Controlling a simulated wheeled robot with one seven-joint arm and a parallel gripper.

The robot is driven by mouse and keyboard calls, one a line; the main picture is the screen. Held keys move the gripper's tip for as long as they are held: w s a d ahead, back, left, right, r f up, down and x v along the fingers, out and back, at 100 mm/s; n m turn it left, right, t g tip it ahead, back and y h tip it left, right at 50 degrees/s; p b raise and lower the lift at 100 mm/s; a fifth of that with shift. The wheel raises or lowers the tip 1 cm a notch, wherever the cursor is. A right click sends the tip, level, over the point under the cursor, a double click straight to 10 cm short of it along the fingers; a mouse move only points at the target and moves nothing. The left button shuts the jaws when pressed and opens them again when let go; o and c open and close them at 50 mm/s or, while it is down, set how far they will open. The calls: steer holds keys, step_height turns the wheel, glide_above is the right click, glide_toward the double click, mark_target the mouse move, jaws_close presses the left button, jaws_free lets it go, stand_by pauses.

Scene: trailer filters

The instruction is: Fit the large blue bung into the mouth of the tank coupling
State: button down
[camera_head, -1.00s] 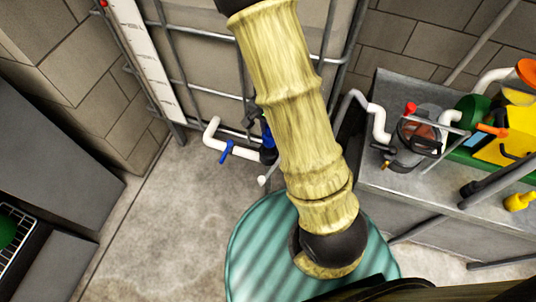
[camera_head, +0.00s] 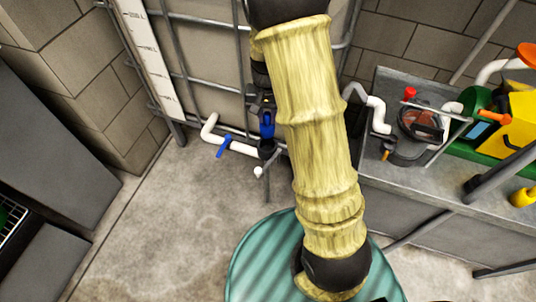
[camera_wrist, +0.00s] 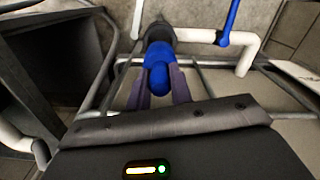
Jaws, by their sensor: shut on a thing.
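The large blue bung (camera_wrist: 158,66) is held between the two fingers of my gripper (camera_wrist: 159,78) in the wrist view. In the head view the bung (camera_head: 267,122) shows below my gripper (camera_head: 262,103), beside my padded arm. The black tank coupling (camera_head: 267,149) is just below the bung, at the end of the white pipe. In the wrist view the coupling (camera_wrist: 160,33) lies just beyond the bung, overlapped by it. The mouth is hidden, so I cannot tell whether the bung touches it or sits inside.
A white pipe (camera_head: 208,130) with a blue valve handle (camera_head: 224,146) runs beside the coupling. Metal cage bars (camera_head: 212,117) surround the tank close to my gripper. A grey bench (camera_head: 385,195) with pump parts is at right.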

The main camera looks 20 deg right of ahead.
mark_target(267, 127)
steer(key=shift+f+b, duration=1)
steer(key=shift+f, duration=1.5)
steer(key=shift+f+b, duration=1.1)
steer(key=shift+f, duration=1.45)
steer(key=shift+f, duration=0.15)
steer(key=c, duration=1.3)
jaws_free()
steer(key=shift+o, duration=0.2)
